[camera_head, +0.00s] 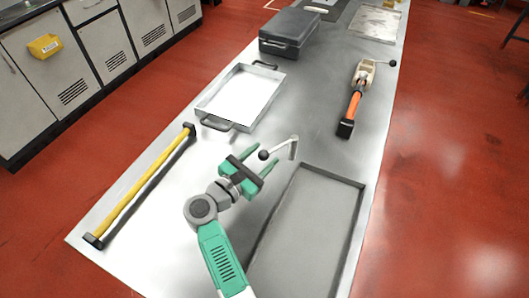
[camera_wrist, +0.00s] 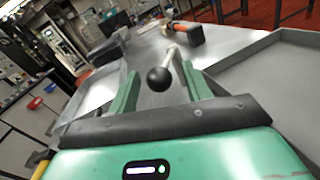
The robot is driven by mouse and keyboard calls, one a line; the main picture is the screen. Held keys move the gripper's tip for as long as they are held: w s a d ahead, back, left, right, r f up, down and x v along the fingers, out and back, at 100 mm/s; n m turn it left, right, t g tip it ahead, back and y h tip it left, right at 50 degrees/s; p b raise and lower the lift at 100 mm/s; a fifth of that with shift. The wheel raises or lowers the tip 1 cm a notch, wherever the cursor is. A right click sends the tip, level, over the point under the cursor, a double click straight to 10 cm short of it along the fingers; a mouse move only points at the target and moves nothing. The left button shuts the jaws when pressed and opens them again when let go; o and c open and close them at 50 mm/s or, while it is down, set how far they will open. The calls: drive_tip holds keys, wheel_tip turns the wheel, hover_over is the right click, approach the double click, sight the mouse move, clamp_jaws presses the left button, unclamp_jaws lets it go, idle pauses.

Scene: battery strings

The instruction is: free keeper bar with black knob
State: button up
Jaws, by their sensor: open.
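A grey bar (camera_head: 279,150) with a round black knob (camera_head: 263,154) on its end reaches out from a short upright post (camera_head: 293,149) at the tray's far left corner. My gripper (camera_head: 264,156) is open, with its green fingers pointing toward the bar. In the wrist view the knob (camera_wrist: 159,79) shows between the two spread fingers, and the bar (camera_wrist: 170,55) runs away behind it. I see gaps on both sides of the knob; whether it is level with the fingers is hard to tell.
A shallow grey tray (camera_head: 359,212) lies right of my gripper. A yellow bar (camera_head: 146,181) with black ends lies left. A white-bottomed tray (camera_head: 240,96) with handles and a dark case (camera_head: 289,32) stand farther back. An orange-handled tool (camera_head: 354,104) lies right of the clear table middle.

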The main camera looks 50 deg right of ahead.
drive_tip(key=a, duration=0.6)
drive_tip(key=shift+w+a+p, duration=0.2)
drive_tip(key=shift+a+p, duration=0.05)
drive_tip(key=shift+p, duration=0.2)
drive_tip(key=shift+c, duration=0.9)
drive_tip(key=s+d+r+n+t+p, duration=0.1)
drive_tip(key=d, duration=0.1)
drive_tip(key=d+r+t+h+p, duration=0.1)
drive_tip(key=d, duration=0.1)
drive_tip(key=s+d+r+n+t+p, duration=0.1)
drive_tip(key=d+r+t, duration=0.1)
drive_tip(key=shift+s+n+p, duration=0.3)
drive_tip(key=shift+s, duration=0.05)
clamp_jaws()
drive_tip(key=s+d+r+n+t+y+p, duration=0.1)
drive_tip(key=s+d+r+n+t+p, duration=0.3)
drive_tip(key=t, duration=0.3)
drive_tip(key=s+a+f+n+t+y+p, duration=0.4)
drive_tip(key=s+a+f+n+y+p, duration=0.1)
drive_tip(key=s+a+n+y, duration=0.5)
drive_tip(key=shift+m+y, duration=0.4)
drive_tip(key=shift+y, duration=0.1)
drive_tip(key=b+x, duration=0.1)
drive_tip(key=x, duration=0.3)
drive_tip(key=b+x, duration=0.1)
drive_tip(key=x, duration=0.4)
drive_tip(key=b+x, duration=0.1)
drive_tip(key=x, duration=0.3)
drive_tip(key=shift+w+r, duration=0.25)
drive_tip(key=shift+w, duration=0.2)
